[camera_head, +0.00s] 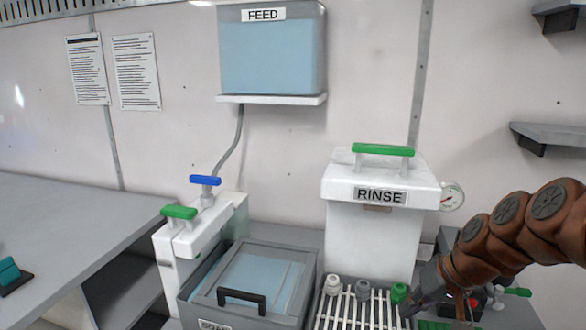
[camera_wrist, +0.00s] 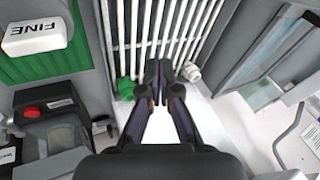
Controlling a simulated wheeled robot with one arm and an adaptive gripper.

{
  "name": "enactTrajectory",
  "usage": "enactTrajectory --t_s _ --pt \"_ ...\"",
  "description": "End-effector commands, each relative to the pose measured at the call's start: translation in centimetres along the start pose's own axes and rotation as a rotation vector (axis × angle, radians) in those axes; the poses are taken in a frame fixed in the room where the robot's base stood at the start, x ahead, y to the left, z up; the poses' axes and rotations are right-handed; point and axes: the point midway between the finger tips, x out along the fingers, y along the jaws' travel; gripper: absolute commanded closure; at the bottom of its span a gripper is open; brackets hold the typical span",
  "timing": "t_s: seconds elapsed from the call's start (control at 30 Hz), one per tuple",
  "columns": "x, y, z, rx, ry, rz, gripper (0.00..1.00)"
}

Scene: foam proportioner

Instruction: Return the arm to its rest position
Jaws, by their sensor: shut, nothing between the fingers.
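My gripper (camera_wrist: 158,75) is shut and empty in the wrist view, its dark fingertips together over the edge of a white slatted rack (camera_wrist: 165,25). A green fitting (camera_wrist: 126,88) is to the left of the fingertips and a pale fitting (camera_wrist: 191,72) to the right; both look apart from the fingers. In the head view my brown arm reaches in from the right. The dark gripper (camera_head: 420,308) is low, just right of the green fitting (camera_head: 399,292) on the rack (camera_head: 346,312), and partly cut off or hidden.
A white RINSE tank (camera_head: 372,235) with a gauge (camera_head: 452,196) stands behind the rack. A lidded grey bin (camera_head: 250,280) and a valve block (camera_head: 205,235) are left. A FEED tank (camera_head: 270,55) hangs above. A FINE block (camera_wrist: 35,32) and red button (camera_wrist: 30,112) are nearby. The left counter is mostly clear.

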Motion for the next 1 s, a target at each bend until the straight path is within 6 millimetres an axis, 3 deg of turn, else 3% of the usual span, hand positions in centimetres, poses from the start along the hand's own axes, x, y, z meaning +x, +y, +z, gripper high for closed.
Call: enactTrajectory --t_s 0.1,0.3,0.6,0.8,1.0 --pt "-0.2 -2.7 4.0 -0.037 -0.086 0.042 1.00" --pt "-0.7 -4.8 10.9 -0.071 -0.220 0.133 1.00" --pt "-2.7 -4.6 20.6 -0.075 -0.376 0.301 1.00" --pt "-3.9 -3.7 24.7 -0.058 -0.430 0.384 1.00" --pt "-4.3 -3.2 26.0 -0.049 -0.443 0.412 1.00"
